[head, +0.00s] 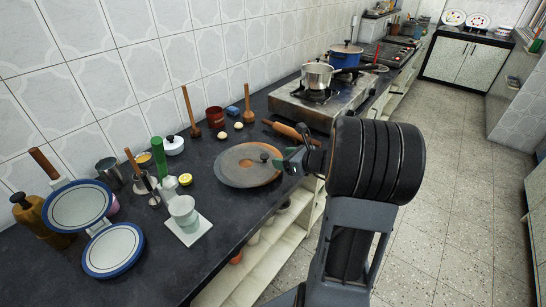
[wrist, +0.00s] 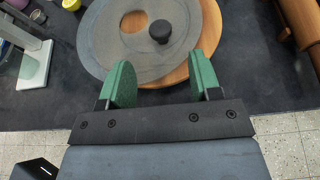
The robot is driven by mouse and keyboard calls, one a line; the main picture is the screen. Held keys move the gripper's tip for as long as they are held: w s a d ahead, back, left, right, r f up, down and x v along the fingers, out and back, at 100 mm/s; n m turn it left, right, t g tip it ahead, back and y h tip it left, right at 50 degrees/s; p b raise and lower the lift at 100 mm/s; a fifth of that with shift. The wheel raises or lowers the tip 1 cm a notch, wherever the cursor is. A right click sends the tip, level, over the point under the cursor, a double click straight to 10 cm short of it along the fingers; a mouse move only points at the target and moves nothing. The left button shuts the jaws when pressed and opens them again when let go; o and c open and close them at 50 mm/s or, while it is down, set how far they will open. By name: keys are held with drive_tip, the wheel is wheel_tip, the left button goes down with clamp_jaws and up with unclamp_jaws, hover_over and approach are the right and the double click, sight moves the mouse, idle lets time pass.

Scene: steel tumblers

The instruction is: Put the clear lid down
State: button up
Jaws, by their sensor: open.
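The clear lid (head: 243,160) looks like a greyish see-through disc with a dark knob. It lies flat over the round wooden board (head: 256,186) on the dark counter. In the wrist view the lid (wrist: 98,50) overhangs the left of the board (wrist: 168,76), and the knob (wrist: 160,31) stands upright. My gripper (head: 287,161) is at the board's right side. In the wrist view my gripper (wrist: 163,78) is open, its green fingers apart with nothing between them. The knob is beyond the fingertips, and the fingers hide part of the near edges.
A rolling pin (head: 290,132) lies behind my gripper, close to the stove (head: 305,107). A pale cup (head: 183,210) on a white tile stands left of the board, with a cut lemon (head: 185,179) nearby. The counter's front edge is close.

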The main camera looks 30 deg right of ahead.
drive_tip(key=s+a+r+n+g+h, duration=0.1)
drive_tip(key=s+a+n+g, duration=0.3)
drive_tip(key=n, duration=1.1)
drive_tip(key=s+a+r+n+g+h, duration=0.1)
drive_tip(key=s+a+n+g+h, duration=0.3)
drive_tip(key=s+a+n, duration=0.7)
drive_tip(key=s+n+g, duration=0.1)
drive_tip(key=s+n, duration=0.1)
drive_tip(key=n, duration=0.3)
drive_tip(key=shift+a+h, duration=0.3)
drive_tip(key=shift+r, duration=0.15)
